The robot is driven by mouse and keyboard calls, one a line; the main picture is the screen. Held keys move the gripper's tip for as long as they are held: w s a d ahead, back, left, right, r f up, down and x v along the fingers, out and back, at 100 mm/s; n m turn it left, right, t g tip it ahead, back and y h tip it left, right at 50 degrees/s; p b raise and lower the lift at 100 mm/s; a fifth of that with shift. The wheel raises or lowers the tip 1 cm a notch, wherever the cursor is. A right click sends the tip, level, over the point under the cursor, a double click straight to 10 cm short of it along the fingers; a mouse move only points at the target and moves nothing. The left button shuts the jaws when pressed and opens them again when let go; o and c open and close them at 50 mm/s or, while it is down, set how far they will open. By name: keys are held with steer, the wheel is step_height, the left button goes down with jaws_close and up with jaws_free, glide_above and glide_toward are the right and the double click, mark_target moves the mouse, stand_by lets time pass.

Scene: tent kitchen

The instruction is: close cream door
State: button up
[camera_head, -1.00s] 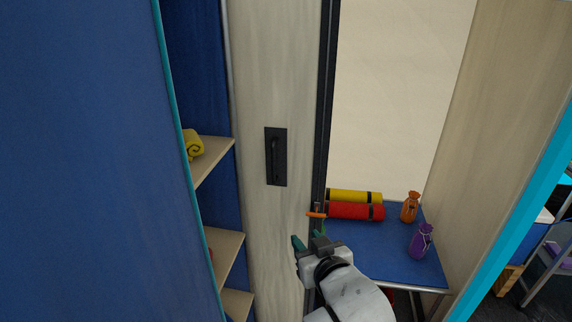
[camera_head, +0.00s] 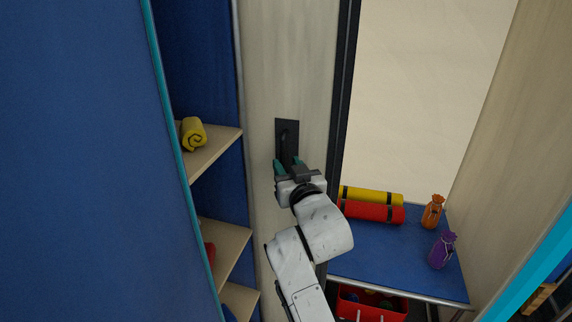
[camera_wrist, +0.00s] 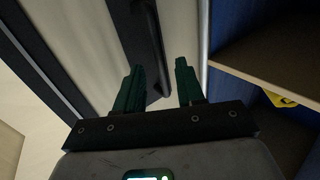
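The cream door (camera_head: 290,60) is a tall pale panel in the middle of the head view, with shelves showing to its left and a bench area to its right. Its black handle (camera_head: 287,138) is upright on a dark plate. My gripper (camera_head: 288,166) is at the lower end of the handle in the head view. In the wrist view the green fingers (camera_wrist: 158,85) are spread apart, with the handle (camera_wrist: 153,45) beyond and between them. I cannot tell whether a finger touches it. The handle's lower end is partly hidden by my gripper in the head view.
Shelves (camera_head: 214,152) with a rolled yellow towel (camera_head: 193,134) stand to the left, behind a blue panel (camera_head: 80,160). To the right, a blue-topped bench (camera_head: 385,245) holds yellow and red rolls (camera_head: 371,205), an orange bottle (camera_head: 433,211) and a purple bottle (camera_head: 442,250). A red crate (camera_head: 370,303) sits below.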

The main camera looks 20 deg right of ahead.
steer(key=shift+w, duration=0.9)
jaws_close()
